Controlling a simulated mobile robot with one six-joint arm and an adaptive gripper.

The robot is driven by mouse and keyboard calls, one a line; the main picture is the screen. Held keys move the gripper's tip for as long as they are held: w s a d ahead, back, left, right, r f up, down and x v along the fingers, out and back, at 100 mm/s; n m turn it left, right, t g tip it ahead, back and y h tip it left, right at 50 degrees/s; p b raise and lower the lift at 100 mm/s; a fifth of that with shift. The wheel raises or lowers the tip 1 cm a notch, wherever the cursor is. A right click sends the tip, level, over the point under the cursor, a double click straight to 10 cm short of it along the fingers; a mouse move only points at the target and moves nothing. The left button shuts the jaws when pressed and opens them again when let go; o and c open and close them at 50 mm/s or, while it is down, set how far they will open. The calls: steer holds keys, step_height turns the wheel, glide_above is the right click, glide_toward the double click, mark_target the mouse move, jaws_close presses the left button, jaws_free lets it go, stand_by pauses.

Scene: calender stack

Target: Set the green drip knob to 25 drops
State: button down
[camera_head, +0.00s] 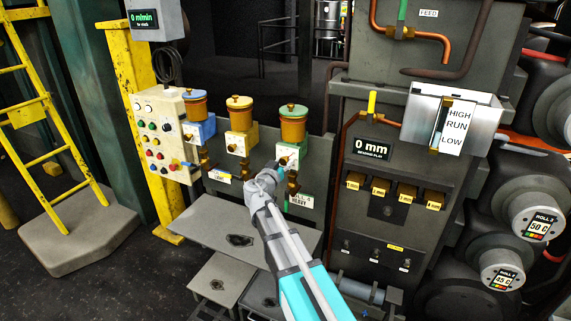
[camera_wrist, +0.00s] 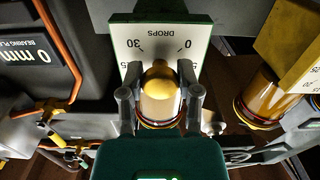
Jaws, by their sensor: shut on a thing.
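The green drip unit (camera_head: 301,147) is the right one of three, with a green lid over an amber jar. In the head view my gripper (camera_head: 277,172) is at its front face and covers the knob. In the wrist view its pale dial plate (camera_wrist: 151,42), green-edged, reads DROPS, with 30 on the left and 0 on the right; the picture appears turned over. The brass-coloured knob (camera_wrist: 160,82) stands between the fingers of my gripper (camera_wrist: 160,104), which is shut on it. Lower numbers are partly hidden by the fingers. I cannot tell where the knob points.
Yellow (camera_head: 242,140) and blue (camera_head: 199,130) drip units stand to the left; the yellow one also shows in the wrist view (camera_wrist: 291,45). A button panel (camera_head: 158,128) is further left. A grey cabinet with a 0 mm display (camera_head: 374,149) stands close on the right.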

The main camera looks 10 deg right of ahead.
steer(key=m, duration=0.4)
steer(key=shift+r+m, duration=0.1)
steer(key=shift+m, duration=0.2)
steer(key=m, duration=0.5)
stand_by(0.3)
steer(key=shift+c, duration=1.5)
jaws_free()
steer(key=shift+a, duration=0.1)
steer(key=v, duration=1.2)
